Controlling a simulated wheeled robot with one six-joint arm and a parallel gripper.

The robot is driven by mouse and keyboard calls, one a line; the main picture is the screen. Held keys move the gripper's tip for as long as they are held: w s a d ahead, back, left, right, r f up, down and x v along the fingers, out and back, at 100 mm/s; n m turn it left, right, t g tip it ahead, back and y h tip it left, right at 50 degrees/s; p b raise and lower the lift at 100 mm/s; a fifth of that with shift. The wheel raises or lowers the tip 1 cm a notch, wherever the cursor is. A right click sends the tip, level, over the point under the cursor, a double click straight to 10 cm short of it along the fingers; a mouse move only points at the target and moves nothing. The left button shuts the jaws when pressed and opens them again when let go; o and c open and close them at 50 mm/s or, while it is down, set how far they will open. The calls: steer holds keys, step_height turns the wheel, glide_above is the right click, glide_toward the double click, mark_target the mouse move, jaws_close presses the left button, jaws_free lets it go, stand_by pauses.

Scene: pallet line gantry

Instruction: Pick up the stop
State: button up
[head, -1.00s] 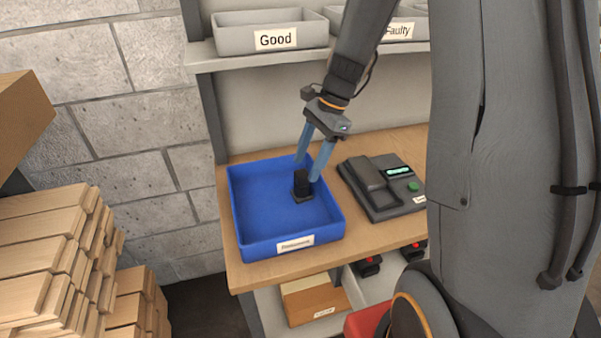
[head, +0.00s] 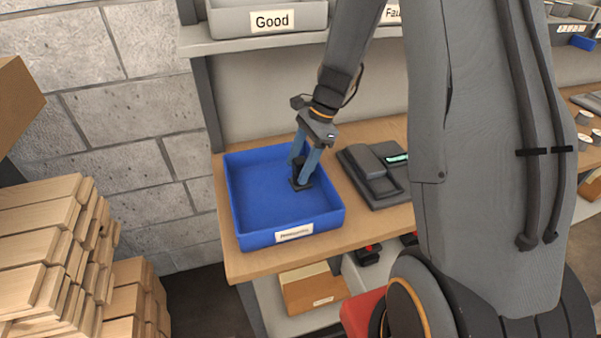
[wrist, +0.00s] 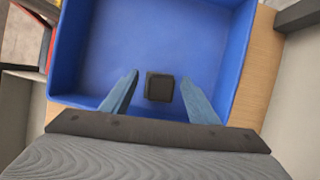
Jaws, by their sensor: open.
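The stop, a small black block on a flat base (head: 300,183), stands in the blue tray (head: 290,218) near its right wall. In the wrist view the stop (wrist: 159,87) shows as a dark square. My gripper (head: 305,176) reaches down into the tray with its blue fingers on either side of the stop. In the wrist view my gripper (wrist: 160,90) is open, with a gap between the stop and each finger. The fingers partly hide the stop in the head view.
The tray sits on a wooden bench (head: 250,265). A dark grey device with a small screen (head: 375,178) stands just right of the tray. A shelf above holds a bin labelled Good (head: 300,18). Stacked wooden planks (head: 45,245) stand at the left. The rest of the tray floor is clear.

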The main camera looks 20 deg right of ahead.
mark_target(295, 173)
steer(key=shift+p+x, duration=0.3)
steer(key=shift+x, duration=1.3)
steer(key=c, duration=1.2)
steer(key=shift+w+r, duration=0.1)
steer(key=shift+r, duration=0.05)
